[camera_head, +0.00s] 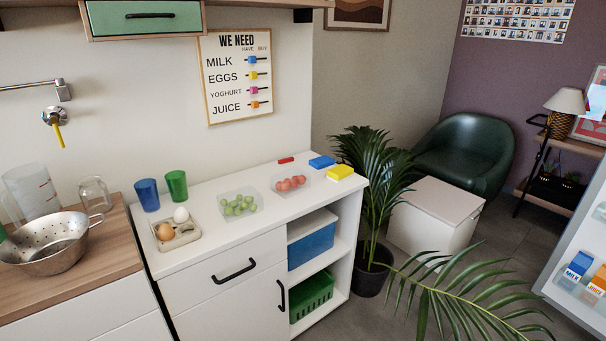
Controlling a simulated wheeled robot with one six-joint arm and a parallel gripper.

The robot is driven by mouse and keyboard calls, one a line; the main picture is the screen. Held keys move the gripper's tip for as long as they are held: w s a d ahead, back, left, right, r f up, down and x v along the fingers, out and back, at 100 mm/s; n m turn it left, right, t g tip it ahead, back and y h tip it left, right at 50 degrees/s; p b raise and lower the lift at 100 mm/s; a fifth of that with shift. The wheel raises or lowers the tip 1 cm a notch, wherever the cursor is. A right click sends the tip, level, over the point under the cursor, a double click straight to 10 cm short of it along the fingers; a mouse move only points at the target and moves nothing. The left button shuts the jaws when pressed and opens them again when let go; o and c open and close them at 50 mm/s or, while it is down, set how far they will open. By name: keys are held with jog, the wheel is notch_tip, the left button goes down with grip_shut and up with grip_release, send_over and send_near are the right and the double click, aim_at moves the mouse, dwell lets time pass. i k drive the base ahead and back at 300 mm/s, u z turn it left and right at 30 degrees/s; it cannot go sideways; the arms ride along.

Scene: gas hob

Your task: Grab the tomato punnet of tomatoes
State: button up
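A clear punnet of red tomatoes (291,183) sits on the white counter (222,239), towards its back right part. A similar clear punnet of green fruit (239,204) stands to its left, a short gap apart. The tomatoes look round and lie together inside the clear walls. My gripper is not in view, and nothing covers the tomato punnet.
Blue and yellow blocks (340,172) and a small red item (286,160) lie right of and behind the tomatoes. An egg tray (178,238) and two cups (176,185) stand left. A potted palm (372,273) spreads leaves by the counter's right end and across the floor's foreground. A colander (45,245) sits far left.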

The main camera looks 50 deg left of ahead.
aim_at(288, 183)
jog(key=u, duration=0.3)
jog(key=i, duration=1.7)
jog(key=u, duration=1.1)
jog(key=i, duration=1)
jog(key=u, duration=1.8)
jog(key=i, duration=0.7)
jog(key=u, duration=0.55)
